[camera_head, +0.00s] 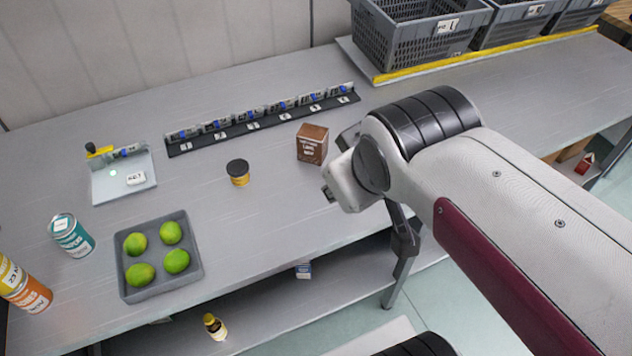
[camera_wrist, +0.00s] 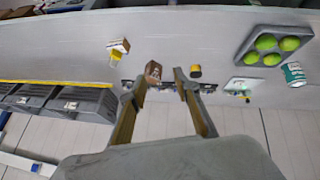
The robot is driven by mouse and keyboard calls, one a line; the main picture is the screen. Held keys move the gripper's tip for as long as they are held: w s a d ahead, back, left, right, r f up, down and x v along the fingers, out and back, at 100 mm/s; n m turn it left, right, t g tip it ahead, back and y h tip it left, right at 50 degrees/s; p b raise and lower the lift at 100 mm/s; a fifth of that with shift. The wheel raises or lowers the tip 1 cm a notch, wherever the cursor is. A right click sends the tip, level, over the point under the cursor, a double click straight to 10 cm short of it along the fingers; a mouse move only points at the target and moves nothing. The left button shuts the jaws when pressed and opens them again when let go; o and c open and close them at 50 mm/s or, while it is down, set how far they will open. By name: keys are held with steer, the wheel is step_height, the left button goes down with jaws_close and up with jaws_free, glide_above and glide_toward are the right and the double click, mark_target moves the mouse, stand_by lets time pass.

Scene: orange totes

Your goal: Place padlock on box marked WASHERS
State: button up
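I cannot make out a padlock for certain in either view. A small brown box (camera_head: 311,144) with a white printed label stands on the grey table left of my gripper; I cannot read whether it says WASHERS. It also shows in the wrist view (camera_wrist: 153,70), between the fingertips in the picture. A second small brown and white box (camera_wrist: 120,45) with a yellow thing (camera_wrist: 115,58) against it shows left of it there; my arm seems to hide these in the head view. My gripper (camera_wrist: 161,78) is open, with nothing between its fingers, above the table.
A black-lidded yellow jar (camera_head: 238,172), a grey tray (camera_head: 190,273) of several limes, a teal can (camera_head: 71,236) and a row of small marked holders (camera_head: 262,125) stand on the table. Grey crates (camera_head: 420,40) stand at the back right. The tabletop between them is clear.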

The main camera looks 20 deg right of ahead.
steer(key=s+a+f+m+g+y, duration=0.1)
steer(key=s+a+f, duration=0.1)
steer(key=s+a, duration=0.2)
steer(key=shift+s+a+f+m+y, duration=0.15)
steer(key=shift+s+a+m+y, duration=0.2)
steer(key=shift+s, duration=0.25)
steer(key=shift+d, duration=0.1)
stand_by(0.6)
